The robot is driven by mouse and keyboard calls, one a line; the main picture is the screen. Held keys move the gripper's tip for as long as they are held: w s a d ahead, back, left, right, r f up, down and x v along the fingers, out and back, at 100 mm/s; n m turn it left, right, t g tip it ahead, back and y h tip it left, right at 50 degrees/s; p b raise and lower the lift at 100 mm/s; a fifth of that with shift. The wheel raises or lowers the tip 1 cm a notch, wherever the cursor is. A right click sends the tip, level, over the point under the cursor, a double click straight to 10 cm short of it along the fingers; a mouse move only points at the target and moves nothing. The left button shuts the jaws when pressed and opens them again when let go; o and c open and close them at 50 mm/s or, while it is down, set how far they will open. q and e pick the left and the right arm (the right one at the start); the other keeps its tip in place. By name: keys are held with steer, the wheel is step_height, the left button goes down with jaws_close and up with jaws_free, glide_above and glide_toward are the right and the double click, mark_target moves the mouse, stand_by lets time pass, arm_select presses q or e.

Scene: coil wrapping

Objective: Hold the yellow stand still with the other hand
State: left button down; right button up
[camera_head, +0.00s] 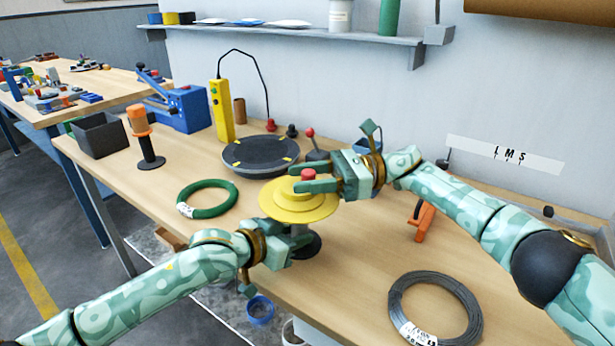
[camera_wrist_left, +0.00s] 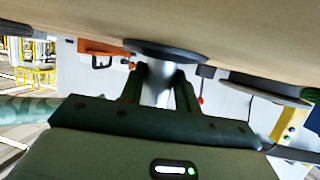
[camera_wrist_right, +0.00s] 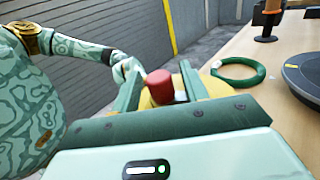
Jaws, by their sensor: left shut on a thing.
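The yellow stand (camera_head: 280,208) has a stepped yellow disc, a red knob (camera_head: 308,174) on top, a grey post and a round black base. It stands upright near the table's front edge. My left gripper (camera_head: 300,240) is below the disc, shut on the grey post (camera_wrist_left: 157,88), just off the black base (camera_wrist_left: 165,48). My right gripper (camera_head: 305,183) is above the disc, with its fingers apart on either side of the red knob. The knob (camera_wrist_right: 160,84) shows between those fingers in the right wrist view, with narrow gaps beside it.
A green coil (camera_head: 207,199) lies left of the stand, and a dark turntable (camera_head: 260,155) lies behind it. A grey wire coil (camera_head: 435,308) is at the front right. An orange tool (camera_head: 424,220) lies right of the stand. A yellow upright box (camera_head: 221,110) stands behind.

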steer(key=w+d, duration=0.2)
steer(key=d, duration=1)
